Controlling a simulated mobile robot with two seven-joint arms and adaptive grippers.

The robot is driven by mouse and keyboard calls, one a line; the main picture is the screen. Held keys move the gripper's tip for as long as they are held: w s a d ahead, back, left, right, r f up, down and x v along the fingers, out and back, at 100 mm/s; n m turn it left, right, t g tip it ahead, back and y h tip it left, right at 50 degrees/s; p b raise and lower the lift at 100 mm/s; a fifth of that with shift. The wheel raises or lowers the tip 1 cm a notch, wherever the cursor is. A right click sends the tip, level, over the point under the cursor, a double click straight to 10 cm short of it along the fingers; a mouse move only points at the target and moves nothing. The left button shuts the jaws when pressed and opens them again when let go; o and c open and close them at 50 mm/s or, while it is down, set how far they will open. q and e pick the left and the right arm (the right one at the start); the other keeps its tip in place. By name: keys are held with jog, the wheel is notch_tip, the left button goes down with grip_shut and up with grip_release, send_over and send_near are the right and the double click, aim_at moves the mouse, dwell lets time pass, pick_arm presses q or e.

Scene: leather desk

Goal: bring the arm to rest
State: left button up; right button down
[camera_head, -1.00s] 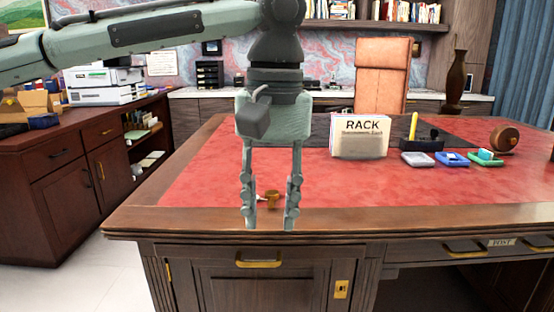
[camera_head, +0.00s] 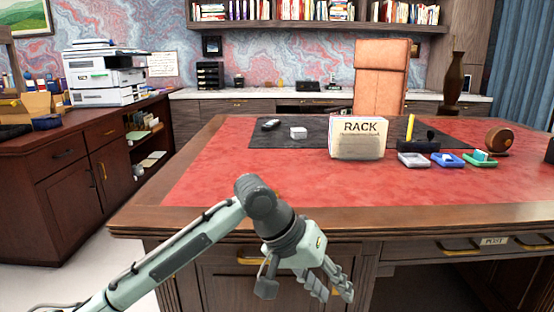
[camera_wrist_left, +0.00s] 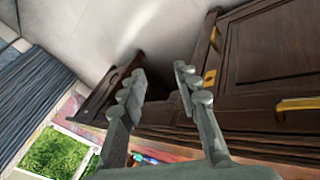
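My left arm reaches in from the lower left in the head view. My left gripper (camera_head: 326,284) hangs in front of the desk's front face, below the edge of the top, with its fingers pointing down and to the right. In the left wrist view the two fingers (camera_wrist_left: 160,78) stand apart with nothing between them, so it is open and empty. My right gripper is in neither current view.
The desk (camera_head: 420,190) has a red leather top with a clear front area. On it stand a RACK box (camera_head: 357,143), colored trays (camera_head: 447,160), a black holder (camera_head: 418,146) and a round wooden object (camera_head: 501,141). Brass-handled fronts (camera_wrist_left: 298,104) show beside the gripper.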

pick_arm(q)
jog(key=a+f+n+t, duration=0.1)
jog(key=a+f+t, duration=0.1)
jog(key=a+f, duration=0.55)
jog(key=a+f+n+t, duration=0.15)
jog(key=a+f, duration=0.25)
jog(key=f, duration=0.6)
jog(key=s+a+f+y, duration=0.2)
jog(key=s+a+f, duration=0.3)
jog(key=a, duration=0.3)
jog(key=s+a+f+g+y+p, duration=0.1)
jog(key=s+a+f+y, duration=0.2)
jog(key=s+a+f, duration=0.2)
jog(key=s+a+f+y, duration=0.2)
jog(key=s+a+f, duration=0.2)
jog(key=s+a, duration=0.3)
jog(key=a+n, duration=0.1)
jog(key=a, duration=0.2)
jog(key=shift+s+a+f+y, duration=0.3)
jog(key=shift+s+a+f, duration=0.05)
jog(key=shift+f, duration=0.05)
pick_arm(e)
jog(key=f, duration=0.4)
jog(key=shift+w+a, duration=0.15)
jog(key=shift+w, duration=0.15)
pick_arm(q)
jog(key=shift+g, duration=0.25)
